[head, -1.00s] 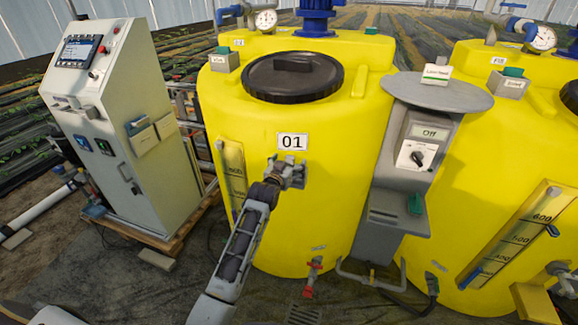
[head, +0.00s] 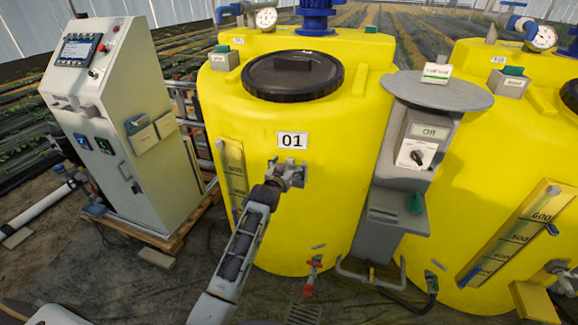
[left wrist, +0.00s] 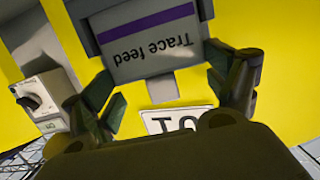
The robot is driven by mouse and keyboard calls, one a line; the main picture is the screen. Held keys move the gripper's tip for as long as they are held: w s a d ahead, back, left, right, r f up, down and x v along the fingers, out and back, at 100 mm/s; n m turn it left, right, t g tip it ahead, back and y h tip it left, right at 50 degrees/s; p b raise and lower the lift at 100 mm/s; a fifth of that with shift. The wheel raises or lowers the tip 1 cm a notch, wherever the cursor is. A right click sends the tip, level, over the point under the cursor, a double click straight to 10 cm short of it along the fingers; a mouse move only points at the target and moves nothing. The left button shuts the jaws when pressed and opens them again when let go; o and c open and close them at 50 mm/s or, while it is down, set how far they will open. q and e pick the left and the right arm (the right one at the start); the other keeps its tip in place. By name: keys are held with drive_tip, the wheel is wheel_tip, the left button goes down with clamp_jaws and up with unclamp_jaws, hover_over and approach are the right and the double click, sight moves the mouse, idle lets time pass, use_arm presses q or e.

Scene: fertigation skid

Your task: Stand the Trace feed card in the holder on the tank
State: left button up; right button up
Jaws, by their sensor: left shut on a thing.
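The Trace feed card (left wrist: 150,45) is pale with a purple band, and its lettering is upside down in the left wrist view. A dark grey edge shows around its upper part; I cannot tell whether that belongs to a holder. My left gripper (head: 291,173) is shut on the card, with a finger on either side of it in the left wrist view (left wrist: 165,72). It is at the front of the yellow tank (head: 325,215), just below the 01 label (head: 292,140). In the head view the card is too small to make out. My right gripper is not in view.
A round grey stand top (head: 440,92) to the right bears another small card (head: 437,71). Below it is a switch box (head: 420,145). A second yellow tank (head: 490,180) stands on the right, a control cabinet (head: 120,130) on the left. A red-handled valve (head: 314,265) sits low in front.

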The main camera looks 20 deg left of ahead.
use_arm(q)
drive_tip(key=shift+f, duration=0.15)
drive_tip(key=o, duration=0.8)
drive_tip(key=shift+r, duration=0.55)
drive_tip(key=shift+s+a+r, duration=0.1)
drive_tip(key=shift+s+r, duration=0.3)
drive_tip(key=shift+s, duration=1.55)
drive_tip(key=shift+s+a+r, duration=0.1)
drive_tip(key=shift+s+r, duration=0.3)
drive_tip(key=shift+s, duration=1.55)
drive_tip(key=shift+s+r, duration=0.4)
drive_tip(key=shift+s, duration=1.55)
